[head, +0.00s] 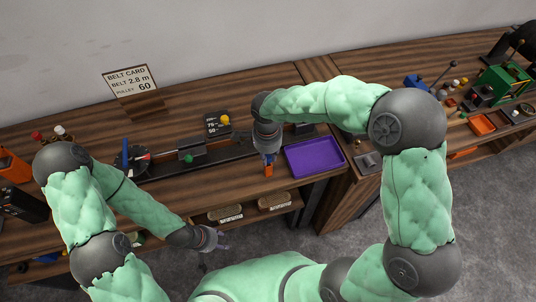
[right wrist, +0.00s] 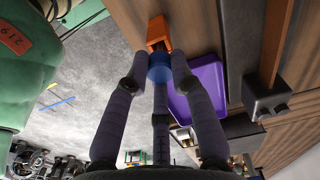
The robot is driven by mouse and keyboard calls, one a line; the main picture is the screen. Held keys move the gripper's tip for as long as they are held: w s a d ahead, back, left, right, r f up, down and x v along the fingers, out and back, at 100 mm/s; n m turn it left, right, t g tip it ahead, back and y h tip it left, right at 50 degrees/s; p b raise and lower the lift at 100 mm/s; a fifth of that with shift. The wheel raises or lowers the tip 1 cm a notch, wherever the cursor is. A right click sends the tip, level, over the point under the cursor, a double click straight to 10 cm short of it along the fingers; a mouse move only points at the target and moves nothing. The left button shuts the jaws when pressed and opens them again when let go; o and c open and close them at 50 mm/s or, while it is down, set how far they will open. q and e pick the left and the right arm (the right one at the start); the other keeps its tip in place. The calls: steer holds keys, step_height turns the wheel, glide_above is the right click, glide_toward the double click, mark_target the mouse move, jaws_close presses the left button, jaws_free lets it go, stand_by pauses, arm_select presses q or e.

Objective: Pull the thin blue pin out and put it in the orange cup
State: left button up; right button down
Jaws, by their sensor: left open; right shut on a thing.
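The blue pin (right wrist: 160,68) is between the fingertips of my right gripper (right wrist: 158,62), which is shut on it. Its wide blue end shows; the rest is hidden by the fingers or by the angle. The orange cup (right wrist: 158,32) is just beyond the pin in the right wrist view. In the head view my right gripper (head: 267,154) points down right over the orange cup (head: 268,171) near the bench's front edge. I cannot tell whether the pin's tip is inside the cup. My left gripper (head: 220,246) is open and empty, low in front of the bench.
A purple tray (head: 314,157) lies just right of the cup. A dark rail with blocks (head: 192,153) runs along the bench behind. A belt card (head: 131,84) stands at the back. Two brushes (head: 226,214) lie on the lower shelf.

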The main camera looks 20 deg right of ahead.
steer(key=shift+f+b, duration=0.9)
steer(key=shift+f, duration=0.25)
steer(key=c, duration=1)
jaws_free()
steer(key=shift+r, duration=0.1)
step_height(320, 180, up, 12)
steer(key=shift+s+a, duration=0.1)
steer(key=shift+a, duration=0.05)
